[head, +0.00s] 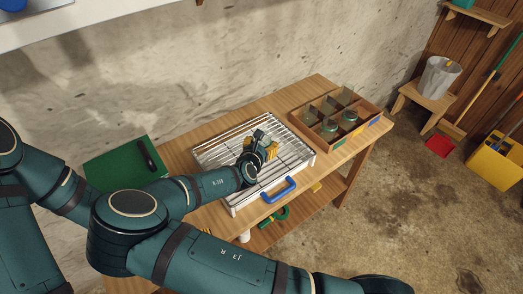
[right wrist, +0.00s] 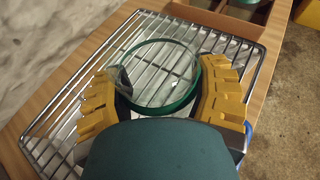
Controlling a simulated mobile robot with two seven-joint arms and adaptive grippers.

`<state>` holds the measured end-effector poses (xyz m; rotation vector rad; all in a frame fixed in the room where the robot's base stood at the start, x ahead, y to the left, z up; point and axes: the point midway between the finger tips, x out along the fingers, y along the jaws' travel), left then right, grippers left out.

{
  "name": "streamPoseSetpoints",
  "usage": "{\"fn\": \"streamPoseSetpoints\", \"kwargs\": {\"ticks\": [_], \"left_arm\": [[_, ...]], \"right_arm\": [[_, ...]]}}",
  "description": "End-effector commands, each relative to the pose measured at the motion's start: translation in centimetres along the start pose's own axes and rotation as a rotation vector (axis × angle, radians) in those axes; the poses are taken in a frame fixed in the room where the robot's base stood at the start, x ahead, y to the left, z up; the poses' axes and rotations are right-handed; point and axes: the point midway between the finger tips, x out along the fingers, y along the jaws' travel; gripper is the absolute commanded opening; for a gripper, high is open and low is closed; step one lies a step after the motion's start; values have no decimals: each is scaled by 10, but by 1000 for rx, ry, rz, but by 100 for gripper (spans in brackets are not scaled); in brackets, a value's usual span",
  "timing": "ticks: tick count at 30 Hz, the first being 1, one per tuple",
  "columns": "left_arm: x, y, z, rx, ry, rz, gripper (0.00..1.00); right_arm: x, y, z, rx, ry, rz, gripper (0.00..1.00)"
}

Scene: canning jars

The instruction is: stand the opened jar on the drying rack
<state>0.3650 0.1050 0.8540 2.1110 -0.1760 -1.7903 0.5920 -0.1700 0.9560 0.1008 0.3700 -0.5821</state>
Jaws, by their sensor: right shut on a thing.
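The wire drying rack (head: 222,149) lies on the wooden workbench, and its bars fill much of the right wrist view (right wrist: 62,117). My right gripper (head: 268,148) is over the middle of the rack. In the right wrist view its yellow fingers (right wrist: 163,72) are shut on either side of a clear glass jar (right wrist: 157,54) with a green ring (right wrist: 165,108) at its near edge. Rack bars show through the glass. I cannot tell whether the jar touches the bars. In the head view the gripper mostly hides the jar. My left gripper is out of view.
A divided wooden crate (head: 311,129) with glass jars stands on the bench right of the rack. A blue handle (head: 279,190) is at the rack's front. A green box (head: 116,167) is at left. A green clamp-like thing (head: 276,216) lies below the bench top.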

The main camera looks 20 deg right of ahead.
Motion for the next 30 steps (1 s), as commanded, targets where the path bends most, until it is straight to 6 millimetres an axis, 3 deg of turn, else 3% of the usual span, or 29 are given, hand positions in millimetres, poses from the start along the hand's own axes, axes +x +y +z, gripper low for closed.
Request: {"fn": "streamPoseSetpoints", "kwargs": {"ticks": [6,17,18,20,30], "left_arm": [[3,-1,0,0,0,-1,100],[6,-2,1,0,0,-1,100],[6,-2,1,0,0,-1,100],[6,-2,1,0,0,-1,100],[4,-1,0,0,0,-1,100]], "right_arm": [[10,0,-25,0,1,0,20],[11,0,-28,0,0,0,20],[11,0,-28,1,1,0,76],[11,0,-28,1,1,0,97],[10,0,-26,1,1,0,98]]}}
